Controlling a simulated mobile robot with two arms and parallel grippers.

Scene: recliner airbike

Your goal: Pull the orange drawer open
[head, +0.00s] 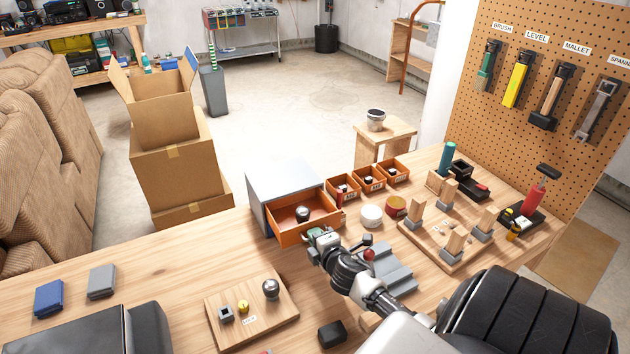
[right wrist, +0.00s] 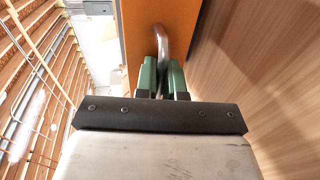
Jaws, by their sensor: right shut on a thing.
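The orange drawer (head: 290,237) stands pulled out of the grey cabinet (head: 283,180) on the workbench. My right gripper (head: 322,236) is at the drawer's front. In the right wrist view its green fingers (right wrist: 161,76) are shut on the curved metal handle (right wrist: 162,42) of the orange front (right wrist: 186,20). The handle is hidden behind the gripper in the head view. My left gripper is not in view.
Several small orange bins (head: 371,180) stand right of the cabinet. A white round container (head: 371,216), a grey stepped block (head: 393,272) and a wooden board with upright posts (head: 436,245) are near my right arm. A board with small parts (head: 250,312) lies in front.

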